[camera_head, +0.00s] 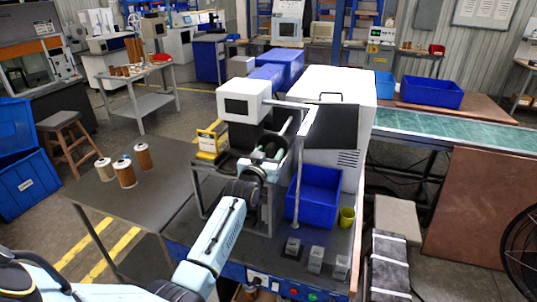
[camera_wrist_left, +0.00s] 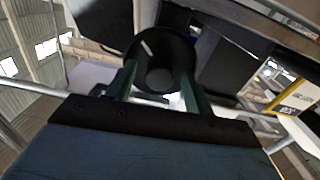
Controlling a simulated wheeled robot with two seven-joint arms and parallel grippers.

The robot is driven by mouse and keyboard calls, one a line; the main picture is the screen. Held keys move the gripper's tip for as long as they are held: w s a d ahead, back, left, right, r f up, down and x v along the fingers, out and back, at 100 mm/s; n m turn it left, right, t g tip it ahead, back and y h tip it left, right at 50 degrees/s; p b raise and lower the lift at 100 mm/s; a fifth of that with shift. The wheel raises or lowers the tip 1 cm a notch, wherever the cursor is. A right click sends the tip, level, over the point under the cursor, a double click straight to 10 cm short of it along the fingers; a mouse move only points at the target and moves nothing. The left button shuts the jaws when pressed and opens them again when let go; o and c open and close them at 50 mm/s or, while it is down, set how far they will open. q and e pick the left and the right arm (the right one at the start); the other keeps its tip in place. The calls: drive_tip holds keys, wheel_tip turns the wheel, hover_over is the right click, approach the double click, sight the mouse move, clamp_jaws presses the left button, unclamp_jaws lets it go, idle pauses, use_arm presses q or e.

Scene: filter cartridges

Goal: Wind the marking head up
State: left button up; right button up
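The marking machine stands at the centre of the head view, with a white box with a dark screen (camera_head: 243,106) on top and a bright upright post (camera_head: 300,165) at its right. I cannot tell for sure which part is the marking head. My left gripper (camera_head: 262,160) reaches in among the machine's dark and pale round parts. In the left wrist view, its two green fingers (camera_wrist_left: 160,88) stand apart in front of a black round hollow part (camera_wrist_left: 163,52). They overlap its sides, and I see no clear grip. The winding handle is not clearly visible. My right gripper is out of view.
Several cartridges (camera_head: 124,174) stand on the dark table (camera_head: 150,205) at left. A white cabinet (camera_head: 345,95) stands behind the bin.

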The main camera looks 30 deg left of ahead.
use_arm(q)
drive_tip(key=b+v, duration=0.1)
drive_tip(key=v, duration=1.2)
drive_tip(key=shift+s, duration=0.2)
idle(0.3)
